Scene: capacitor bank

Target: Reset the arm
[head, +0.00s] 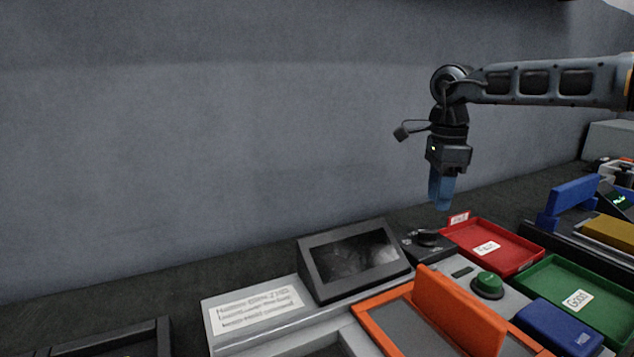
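My arm (550,84) reaches in from the right edge, level with the upper part of the view. My gripper (440,192) hangs from it, pointing down, above the back of the bench and the red tray (500,262). Blue parts show at its lower end. At this size I cannot tell whether they are its fingers or something between them, nor whether the gripper is open or shut. It is clear of everything below it.
Below stand a grey console with a dark screen (352,254), an orange hinged lid (458,312), a green button (487,284), a green tray (570,296) marked "Good" and a blue block (560,328). A blue stand (572,200) is at right. The left air space is free before the wall.

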